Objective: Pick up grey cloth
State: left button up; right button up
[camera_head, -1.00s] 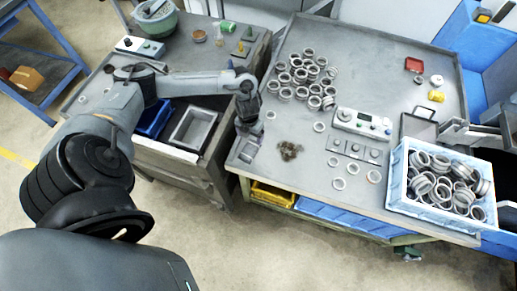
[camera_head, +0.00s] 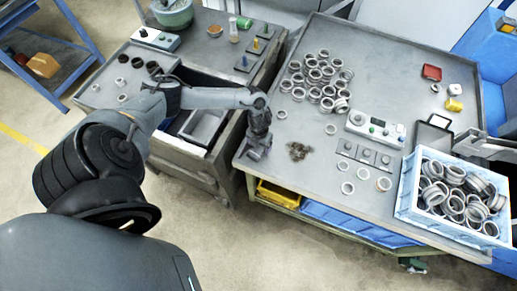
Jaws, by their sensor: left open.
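A small crumpled grey-brown heap (camera_head: 299,151), which looks like the grey cloth, lies on the grey worktable near its front left part. My left gripper (camera_head: 257,152) is over the table's left front corner, to the left of the heap and apart from it. It points down and looks open and empty; its fingers are small and hard to make out. My right gripper cannot be made out.
Loose metal rings (camera_head: 322,80) are piled behind the heap. A white control box (camera_head: 375,129) and a button panel (camera_head: 364,153) stand to its right. A blue crate (camera_head: 428,215) of rings is at the right. The table's front edge is close.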

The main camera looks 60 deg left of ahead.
pick_arm(q)
jog(key=c, duration=0.8)
jog(key=shift+r, duration=0.5)
notch_tip(320, 180, up, 4)
jog(key=shift+w+d+f+p, duration=0.1)
jog(key=shift+f+p, duration=0.15)
jog(key=shift+p, duration=0.2)
jog(key=d+r+p, duration=0.1)
jog(key=d+r, duration=0.5)
jog(key=d, duration=0.5)
jog(key=shift+w+d+r+p, duration=0.2)
jog(key=shift+w+p, duration=0.1)
jog(key=shift+p, duration=0.1)
